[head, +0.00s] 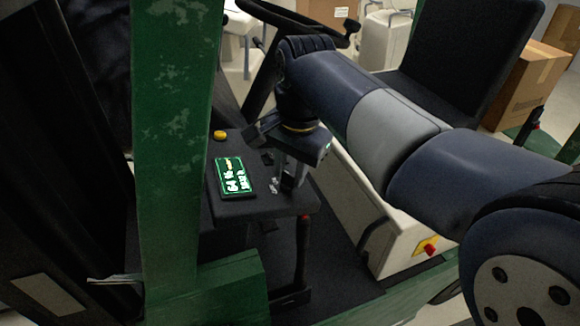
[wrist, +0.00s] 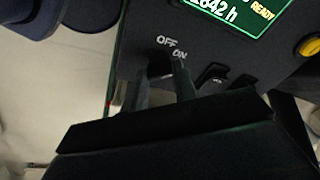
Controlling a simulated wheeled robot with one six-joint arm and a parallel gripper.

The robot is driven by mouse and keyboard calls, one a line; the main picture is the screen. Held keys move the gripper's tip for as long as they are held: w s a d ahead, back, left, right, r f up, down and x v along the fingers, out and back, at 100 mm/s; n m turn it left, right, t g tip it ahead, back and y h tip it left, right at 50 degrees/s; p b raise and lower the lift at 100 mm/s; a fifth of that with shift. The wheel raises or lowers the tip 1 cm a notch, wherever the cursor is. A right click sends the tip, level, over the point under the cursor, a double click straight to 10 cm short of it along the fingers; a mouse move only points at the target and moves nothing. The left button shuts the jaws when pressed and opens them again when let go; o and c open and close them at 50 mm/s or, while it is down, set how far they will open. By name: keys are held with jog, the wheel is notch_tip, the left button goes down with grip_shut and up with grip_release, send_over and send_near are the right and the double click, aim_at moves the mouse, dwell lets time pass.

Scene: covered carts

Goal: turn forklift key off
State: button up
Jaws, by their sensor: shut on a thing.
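The forklift's dark dash panel (head: 250,208) carries a lit green display (head: 233,177). In the wrist view the white OFF and ON labels (wrist: 171,47) are on the panel just beyond my fingertips. The display (wrist: 235,12) there reads READY. My gripper (head: 287,181) points down at the right part of the panel, beside the labels. In the wrist view its two fingers (wrist: 161,74) are close together at the key's place and shut on the key. The key itself is hidden by the fingers, and I cannot tell its angle.
A yellow button (head: 220,135) is on the panel, also in the wrist view (wrist: 309,46). Dark switches (wrist: 212,76) lie right of the fingers. A green post (head: 175,130) stands left, the steering wheel (head: 300,22) behind, and the black seat (head: 470,50) at back right.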

jog(key=n+y, duration=0.1)
jog(key=n, duration=0.4)
jog(key=shift+d, duration=0.1)
jog(key=n, duration=0.5)
jog(key=shift+y, duration=0.4)
jog(key=shift+n, duration=0.3)
jog(key=o, duration=1)
jog(key=v, duration=1)
jog(key=shift+s+d+r, duration=0.2)
jog(key=shift+s+r, duration=0.05)
jog(key=shift+r, duration=0.1)
jog(key=shift+f, duration=0.1)
jog(key=x, duration=1)
jog(key=shift+w+a+f, duration=0.15)
jog(key=shift+w+f, duration=0.05)
jog(key=shift+f, duration=0.15)
